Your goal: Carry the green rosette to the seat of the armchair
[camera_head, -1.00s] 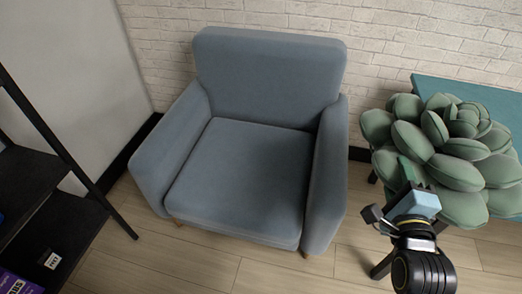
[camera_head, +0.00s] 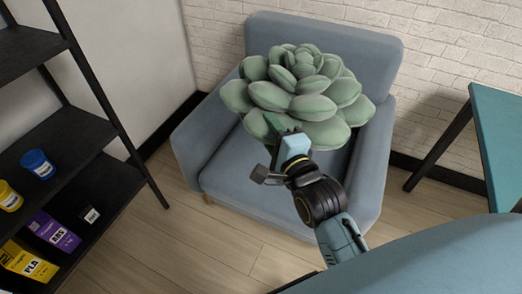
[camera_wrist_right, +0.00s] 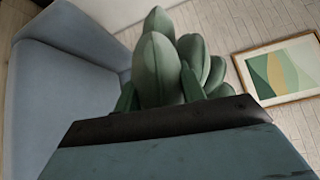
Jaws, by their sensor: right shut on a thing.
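The green rosette (camera_head: 300,85), a large succulent-shaped cushion, is held by my right gripper (camera_head: 277,128). The gripper is shut on one of its lower petals. In the head view the rosette overlaps the seat and backrest of the blue-grey armchair (camera_head: 225,170); whether it touches the seat I cannot tell. In the right wrist view, petals of the rosette (camera_wrist_right: 160,65) stand between the fingers, with the armchair (camera_wrist_right: 60,85) at the left. My left gripper is not in view.
A black shelf (camera_head: 40,137) with blue and yellow jars and boxes stands at the left. A teal table (camera_head: 500,135) is at the right. A framed picture (camera_wrist_right: 280,70) shows in the wrist view. Bare floor lies before the armchair.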

